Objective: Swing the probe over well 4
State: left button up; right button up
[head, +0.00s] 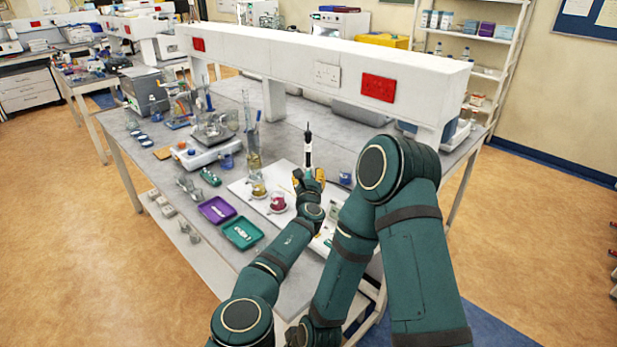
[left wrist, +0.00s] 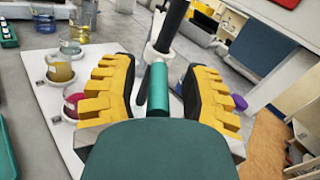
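The probe stands upright in the head view (head: 308,150), with a black top, a white middle and a dark lower part. In the left wrist view its teal lower piece (left wrist: 158,92) shows between the yellow fingers of my left gripper (left wrist: 158,95). The fingers are apart, with gaps visible on both sides of the teal piece. In the head view the left gripper (head: 309,178) is at the probe's lower end. Beakers with yellow (head: 258,188) and pink (head: 278,202) liquid stand on a white board (head: 240,189). I cannot tell which is well 4. My right gripper is out of view.
A purple tray (head: 217,209) and a green tray (head: 242,233) lie at the bench's front edge. A glass cylinder (head: 254,150) stands behind the board. A white raised shelf (head: 300,58) with red panels runs across the back. My arm covers the bench's right part.

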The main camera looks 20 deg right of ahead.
pick_arm(q)
jog(key=shift+f, duration=0.2)
jog(key=shift+s+f, duration=0.45)
jog(key=shift+f, duration=0.05)
jog(key=shift+s+a+r, duration=0.15)
jog(key=shift+s+a, duration=0.1)
jog(key=shift+s, duration=0.05)
jog(key=shift+s+a+r, duration=0.35)
jog(key=shift+r, duration=0.2)
jog(key=v, duration=0.9)
jog(key=shift+s, duration=0.3)
